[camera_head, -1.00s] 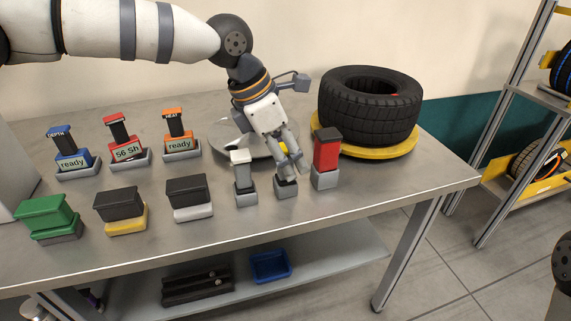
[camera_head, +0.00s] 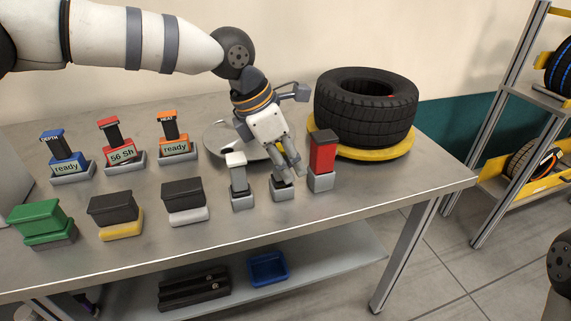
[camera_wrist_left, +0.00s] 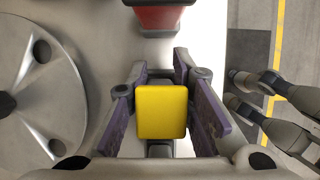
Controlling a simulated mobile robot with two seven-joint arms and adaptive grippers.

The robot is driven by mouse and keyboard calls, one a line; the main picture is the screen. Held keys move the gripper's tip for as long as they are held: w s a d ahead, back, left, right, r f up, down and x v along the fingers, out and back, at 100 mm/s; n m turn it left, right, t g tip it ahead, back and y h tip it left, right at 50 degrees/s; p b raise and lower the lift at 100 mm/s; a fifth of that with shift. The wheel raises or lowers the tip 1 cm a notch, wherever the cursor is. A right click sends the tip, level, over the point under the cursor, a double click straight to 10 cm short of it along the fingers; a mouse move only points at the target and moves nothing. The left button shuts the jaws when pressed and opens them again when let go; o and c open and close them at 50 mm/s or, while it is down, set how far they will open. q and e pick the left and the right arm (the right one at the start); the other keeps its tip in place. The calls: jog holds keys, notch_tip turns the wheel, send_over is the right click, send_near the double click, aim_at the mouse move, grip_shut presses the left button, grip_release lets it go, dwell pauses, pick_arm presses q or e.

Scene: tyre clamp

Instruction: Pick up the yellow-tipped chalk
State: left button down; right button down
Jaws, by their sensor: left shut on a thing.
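The yellow tip of the chalk (camera_wrist_left: 162,112) fills the middle of the left wrist view as a rounded yellow block. My left gripper (camera_wrist_left: 165,100) is shut on it, with one purple-padded finger at each side. In the head view the left gripper (camera_head: 289,175) points down at the front row, above a small grey holder (camera_head: 285,193). The fingers hide most of the chalk there. I cannot tell whether the chalk still touches its holder.
Behind are a round metal plate (camera_head: 222,141) and a tyre (camera_head: 366,106) on a yellow base. Dark-topped blocks (camera_head: 184,196) stand further left.

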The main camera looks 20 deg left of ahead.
pick_arm(q)
notch_tip(320, 180, up, 2)
jog(key=shift+w+r, duration=0.1)
jog(key=shift+r, duration=0.05)
jog(key=s+d+r+p, duration=0.1)
jog(key=s+d+r, duration=0.8)
jog(key=d+r, duration=0.1)
jog(key=shift+d, duration=0.45)
pick_arm(e)
jog(key=shift+w+r+t, duration=0.3)
jog(key=shift+w+r, duration=0.6)
pick_arm(q)
jog(key=c, duration=2.3)
grip_release()
jog(key=shift+r, duration=0.15)
grip_shut()
